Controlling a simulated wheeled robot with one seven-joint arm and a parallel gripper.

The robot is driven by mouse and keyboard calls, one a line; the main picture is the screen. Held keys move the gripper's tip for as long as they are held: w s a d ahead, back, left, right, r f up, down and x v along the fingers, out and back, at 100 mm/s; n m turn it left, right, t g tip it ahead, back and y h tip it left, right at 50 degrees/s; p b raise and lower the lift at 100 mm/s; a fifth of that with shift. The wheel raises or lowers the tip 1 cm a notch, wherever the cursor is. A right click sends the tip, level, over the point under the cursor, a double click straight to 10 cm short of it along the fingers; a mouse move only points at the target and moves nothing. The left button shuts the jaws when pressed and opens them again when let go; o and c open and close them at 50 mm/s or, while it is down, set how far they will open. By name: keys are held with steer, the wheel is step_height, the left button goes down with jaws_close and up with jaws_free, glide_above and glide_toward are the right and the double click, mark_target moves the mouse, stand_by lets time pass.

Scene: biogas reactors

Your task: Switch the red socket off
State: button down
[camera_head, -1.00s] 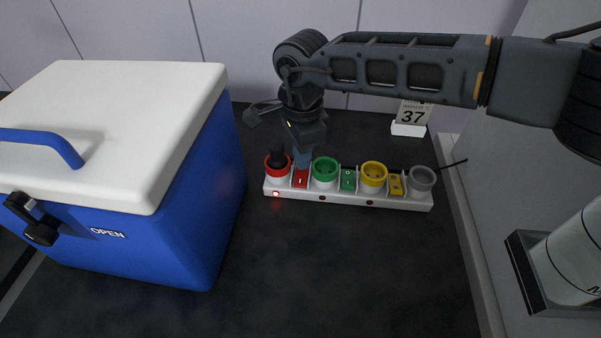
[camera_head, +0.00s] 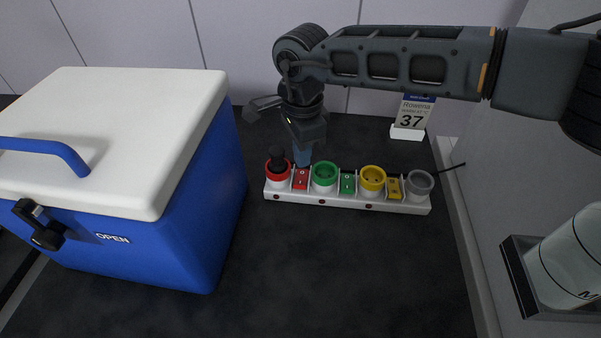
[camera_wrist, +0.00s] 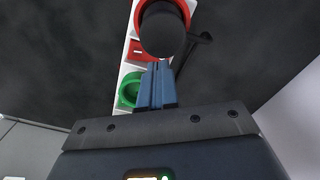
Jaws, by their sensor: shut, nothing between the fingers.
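A white power strip (camera_head: 340,200) lies on the dark worktop. Its red socket (camera_head: 277,178) is at the left end with a black plug (camera_head: 277,160) in it. The red switch (camera_head: 300,180) sits just right of that socket, and the small indicator light (camera_head: 276,197) below the red socket is dark. My gripper (camera_head: 302,161) is shut and empty, pointing down just above and behind the red switch. In the wrist view, the blue fingertips (camera_wrist: 160,66) are close together beside the red switch (camera_wrist: 138,51); whether they touch it I cannot tell.
Green (camera_head: 325,176) and yellow (camera_head: 372,178) sockets with switches, and a grey socket (camera_head: 419,184), share the strip. A blue cooler box (camera_head: 190,210) with a white lid stands close on the left. The worktop in front is clear.

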mark_target(302, 174)
step_height(302, 174, up, 4)
steer(key=shift+r+p, duration=0.15)
steer(key=shift+p, duration=0.9)
